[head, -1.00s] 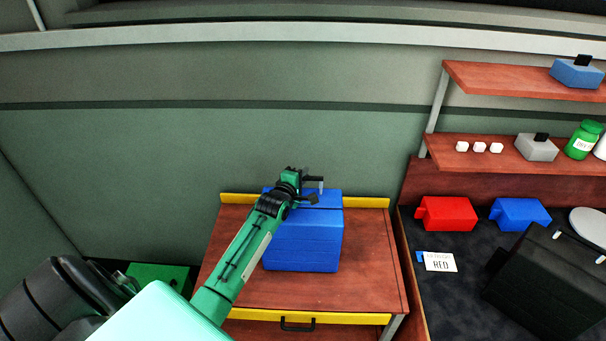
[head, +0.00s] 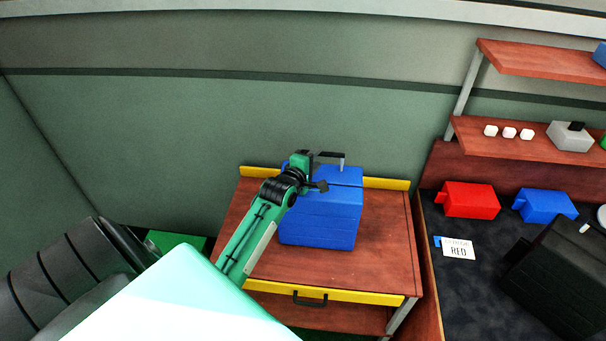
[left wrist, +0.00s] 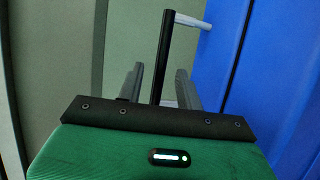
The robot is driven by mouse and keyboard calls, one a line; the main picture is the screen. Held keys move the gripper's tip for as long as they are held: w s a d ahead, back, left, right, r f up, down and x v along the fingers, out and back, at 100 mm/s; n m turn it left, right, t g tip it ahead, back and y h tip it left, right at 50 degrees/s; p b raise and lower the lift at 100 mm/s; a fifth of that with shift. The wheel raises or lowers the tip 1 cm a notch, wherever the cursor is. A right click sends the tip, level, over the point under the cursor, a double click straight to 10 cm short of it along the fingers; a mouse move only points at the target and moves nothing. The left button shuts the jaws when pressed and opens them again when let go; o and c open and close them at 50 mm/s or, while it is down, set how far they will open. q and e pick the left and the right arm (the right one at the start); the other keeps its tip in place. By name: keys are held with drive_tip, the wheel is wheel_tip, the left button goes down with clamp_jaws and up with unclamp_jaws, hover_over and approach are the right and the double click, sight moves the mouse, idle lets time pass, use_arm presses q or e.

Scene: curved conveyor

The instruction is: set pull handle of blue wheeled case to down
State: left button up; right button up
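The blue wheeled case (head: 320,222) stands on a red-brown table with a drawer. Its pull handle (head: 330,154) is raised a little above the case top, with a black grip and a pale rod (head: 342,162). My left gripper (head: 319,172) is at the handle, above the left part of the case top. In the left wrist view, the black grip (left wrist: 163,58) runs between the two grey fingers (left wrist: 160,88), with gaps showing on both sides. The fingers look open around it. The blue case wall (left wrist: 285,80) fills the right side there. My right gripper is out of view.
The table (head: 380,240) has a yellow back rail and a drawer with a black pull (head: 310,299). A dark counter (head: 475,280) at right holds a red block (head: 468,200), a blue block (head: 545,206) and a black case (head: 560,275). Shelves hang above it.

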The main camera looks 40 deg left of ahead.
use_arm(q)
drive_tip(key=b+v, duration=0.1)
drive_tip(key=v, duration=0.6)
drive_tip(key=shift+s+b, duration=0.25)
drive_tip(key=shift+b, duration=0.1)
drive_tip(key=shift+r, duration=0.1)
